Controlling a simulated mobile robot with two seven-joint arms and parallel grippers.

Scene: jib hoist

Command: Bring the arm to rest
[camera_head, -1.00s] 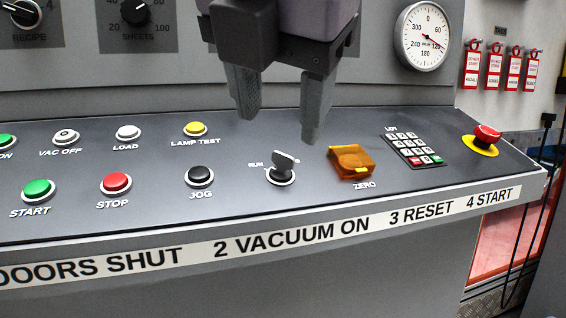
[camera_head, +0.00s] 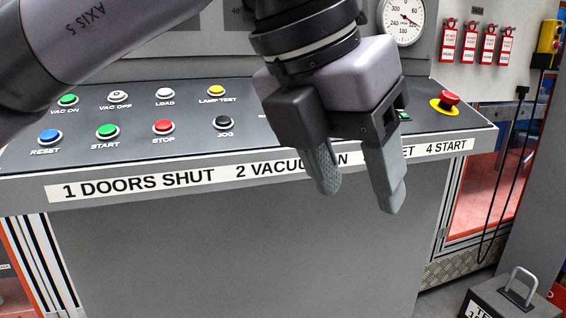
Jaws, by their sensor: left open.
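My left gripper (camera_head: 362,200) is in front of the control panel's front edge, its two grey fingers pointing down and apart with nothing between them. My left arm comes in from the upper left. The grey sloping panel (camera_head: 190,108) carries several buttons, among them the black JOG button (camera_head: 223,123) and the red STOP button (camera_head: 163,127). The gripper hides the panel's key switch, the orange ZERO cover and most of the keypad. My right gripper is not in view.
A red emergency-stop button (camera_head: 449,98) stands at the panel's right end. A round dial (camera_head: 403,20) and red tags (camera_head: 470,40) are behind. A yellow pendant (camera_head: 548,40) hangs at far right. A grey handled block (camera_head: 510,298) is on the floor at lower right.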

